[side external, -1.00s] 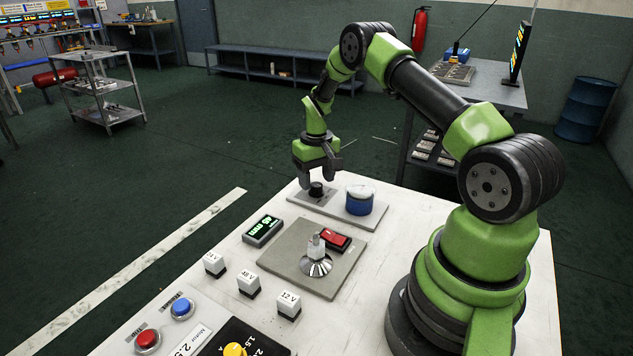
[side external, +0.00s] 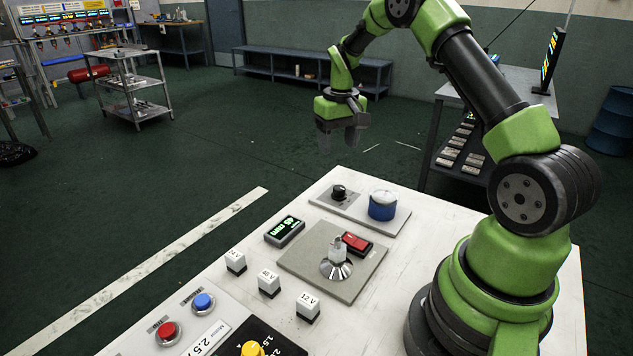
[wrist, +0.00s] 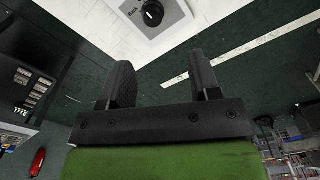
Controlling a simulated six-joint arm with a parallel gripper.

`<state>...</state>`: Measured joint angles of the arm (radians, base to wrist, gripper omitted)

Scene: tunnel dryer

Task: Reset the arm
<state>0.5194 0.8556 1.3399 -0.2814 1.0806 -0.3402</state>
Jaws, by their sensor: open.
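My gripper (side external: 341,128) is open and empty. It hangs in the air above and beyond the far edge of the white table (side external: 236,300), clear of everything. In the wrist view the two dark fingers of my gripper (wrist: 160,85) stand well apart with nothing between them. A black knob (side external: 339,192) on a grey plate sits at the table's far end, below and apart from my gripper. The knob also shows in the wrist view (wrist: 153,13), ahead of the fingers.
Near the knob stand a blue round container (side external: 382,205), a green display (side external: 285,232), a red switch (side external: 357,243) and a lever on a plate (side external: 338,252). Voltage-labelled blocks (side external: 269,283) and red (side external: 167,332) and blue (side external: 203,302) buttons are nearer. The air around my gripper is free.

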